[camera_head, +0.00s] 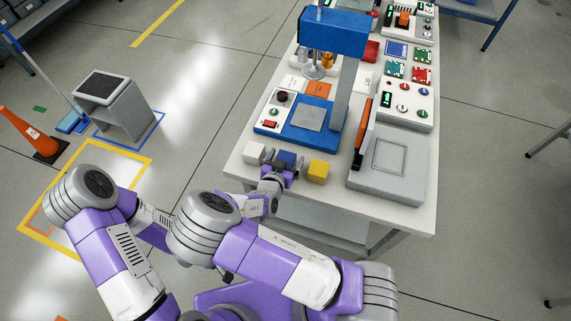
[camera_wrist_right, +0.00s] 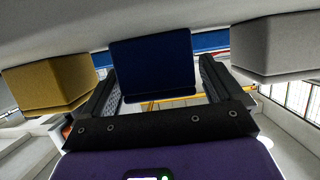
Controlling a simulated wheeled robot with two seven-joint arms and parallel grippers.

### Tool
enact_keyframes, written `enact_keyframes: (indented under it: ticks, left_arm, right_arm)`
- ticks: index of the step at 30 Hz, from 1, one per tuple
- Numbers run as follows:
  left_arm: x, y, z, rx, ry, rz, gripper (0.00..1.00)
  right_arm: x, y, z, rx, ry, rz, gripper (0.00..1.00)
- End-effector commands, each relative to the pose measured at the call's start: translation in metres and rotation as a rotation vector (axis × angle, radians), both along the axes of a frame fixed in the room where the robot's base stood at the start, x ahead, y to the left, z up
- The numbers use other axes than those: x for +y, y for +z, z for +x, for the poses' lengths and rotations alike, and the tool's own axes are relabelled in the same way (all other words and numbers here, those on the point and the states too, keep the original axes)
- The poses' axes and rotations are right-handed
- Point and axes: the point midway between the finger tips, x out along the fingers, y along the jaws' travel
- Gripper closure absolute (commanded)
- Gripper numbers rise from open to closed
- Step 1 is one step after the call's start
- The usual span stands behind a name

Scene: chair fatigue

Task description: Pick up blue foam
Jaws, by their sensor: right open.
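The blue foam (camera_head: 286,157) is a small dark blue block near the table's front edge, in a row between a white block (camera_head: 255,152) and a yellow block (camera_head: 318,171). My right gripper (camera_head: 284,164) reaches it from the front with its fingers apart. In the right wrist view, the blue foam (camera_wrist_right: 150,65) stands between the two open fingers, with a gap showing on each side. The yellow block (camera_wrist_right: 50,85) is beyond the left finger and the white block (camera_wrist_right: 280,48) beyond the right finger. My left gripper is not visible; only its arm shows.
The white table (camera_head: 226,168) holds a blue press (camera_head: 335,35) behind the blocks. A grey scale-like unit (camera_head: 390,170) with an orange-black tool (camera_head: 362,135) lies to the right. Control boxes (camera_head: 405,102) stand farther back. Open floor lies left of the table.

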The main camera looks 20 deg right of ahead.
Motion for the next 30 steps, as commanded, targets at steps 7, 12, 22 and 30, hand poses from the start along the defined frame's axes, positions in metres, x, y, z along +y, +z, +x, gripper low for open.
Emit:
enact_keyframes:
  ticks: [7,12,22,30]
  left_arm:
    - [0.000,0.000,0.000,0.000,0.000,0.000,1.00]
    - [0.000,0.000,0.000,0.000,0.000,0.000,1.00]
    - [0.000,0.001,0.000,0.000,0.000,0.000,1.00]
    - [0.000,0.013,0.000,0.000,0.000,0.000,1.00]
  right_arm:
    - [0.000,0.000,0.000,0.000,0.000,0.000,0.35]
    - [0.000,0.000,0.000,0.000,0.000,0.000,0.62]
    - [0.001,0.005,0.000,-0.002,0.000,0.001,0.63]
    - [0.001,0.056,0.000,-0.004,0.000,0.005,0.63]
